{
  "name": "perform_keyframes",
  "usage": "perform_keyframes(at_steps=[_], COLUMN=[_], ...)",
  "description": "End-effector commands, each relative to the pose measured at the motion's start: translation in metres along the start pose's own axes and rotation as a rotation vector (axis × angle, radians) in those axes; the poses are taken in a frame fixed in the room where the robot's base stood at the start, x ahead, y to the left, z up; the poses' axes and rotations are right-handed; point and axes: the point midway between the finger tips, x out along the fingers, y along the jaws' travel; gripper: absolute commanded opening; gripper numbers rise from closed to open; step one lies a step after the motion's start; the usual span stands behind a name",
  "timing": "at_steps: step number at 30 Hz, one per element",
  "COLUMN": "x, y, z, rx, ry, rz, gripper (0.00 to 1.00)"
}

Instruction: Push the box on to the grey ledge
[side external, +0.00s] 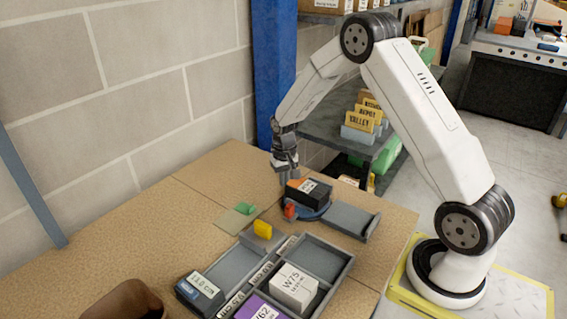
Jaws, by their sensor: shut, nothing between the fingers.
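A dark box (312,196) with an orange end and a white label sits on a blue base (318,213) near the middle of the table. The grey ledge (346,217), a flat grey surface with a raised right end, lies just right of the box. The box appears to be off the grey surface, at its left end. My gripper (284,178) points down at the box's far left side, shut and empty. I cannot tell whether its fingertips touch the box. A small red piece (290,210) is at the front left of the blue base.
A grey divided tray (345,272) in front holds a white box (294,287) and a purple box (262,308). A blue post (273,70) rises behind.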

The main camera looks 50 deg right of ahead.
Motion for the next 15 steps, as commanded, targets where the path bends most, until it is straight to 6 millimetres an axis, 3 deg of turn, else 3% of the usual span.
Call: perform_keyframes(at_steps=[15], x=[-0.03], y=[0.0], z=[-0.001], rx=[0.0], ry=[0.003], rz=[-0.001], gripper=[0.0])
